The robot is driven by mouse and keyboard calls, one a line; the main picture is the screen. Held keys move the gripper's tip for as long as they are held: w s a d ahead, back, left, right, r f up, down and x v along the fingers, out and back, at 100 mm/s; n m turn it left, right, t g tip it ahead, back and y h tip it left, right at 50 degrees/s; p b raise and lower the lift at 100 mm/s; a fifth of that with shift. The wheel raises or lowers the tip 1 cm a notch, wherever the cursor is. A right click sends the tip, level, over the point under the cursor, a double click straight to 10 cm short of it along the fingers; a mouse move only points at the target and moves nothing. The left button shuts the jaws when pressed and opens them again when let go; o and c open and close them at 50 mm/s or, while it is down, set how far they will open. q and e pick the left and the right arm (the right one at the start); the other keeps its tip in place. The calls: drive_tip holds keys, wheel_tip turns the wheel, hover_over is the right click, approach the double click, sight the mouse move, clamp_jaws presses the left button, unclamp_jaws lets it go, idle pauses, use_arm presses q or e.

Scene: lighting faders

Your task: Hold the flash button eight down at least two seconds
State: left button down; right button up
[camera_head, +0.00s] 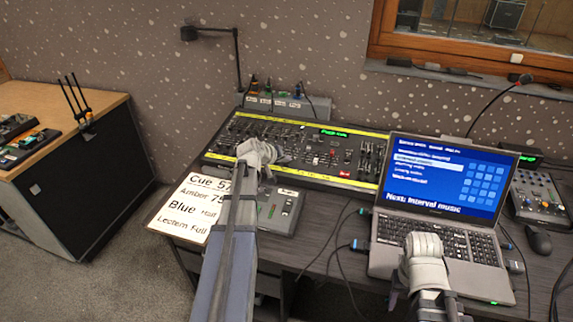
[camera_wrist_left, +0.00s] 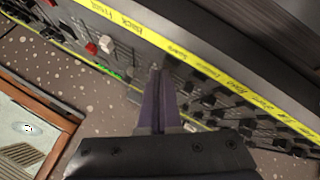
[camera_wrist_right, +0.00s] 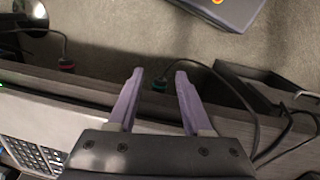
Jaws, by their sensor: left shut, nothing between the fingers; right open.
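The lighting desk (camera_head: 230,158) with its rows of faders and small buttons and yellow label strips lies along the wall. It also fills the upper part of the left wrist view (camera_wrist_left: 150,14). Flash button eight is too small to pick out in the head view, and my left arm covers part of the desk's front. My left gripper (camera_wrist_left: 160,75) is shut and empty, its fingertips over the fader panel near the yellow strip; I cannot tell whether they touch a button. My right gripper (camera_wrist_right: 160,72) is open and empty, near the front edge of the table by the laptop.
A laptop (camera_head: 447,178) stands open right of the desk. A grey box with sliders (camera_head: 287,205) and a printed cue sheet (camera_head: 188,206) lie in front of the desk. A mouse (camera_head: 538,240) and small mixer (camera_head: 537,196) are at the right. Cables cross the table.

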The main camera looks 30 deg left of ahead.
use_arm(q)
drive_tip(key=shift+f+b, duration=0.35)
drive_tip(key=shift+r, duration=0.15)
idle(3.2)
drive_tip(key=shift+r+p, duration=0.65)
drive_tip(key=shift+p, duration=0.15)
drive_tip(key=r+p, duration=0.5)
drive_tip(key=shift+s, duration=0.3)
idle(0.5)
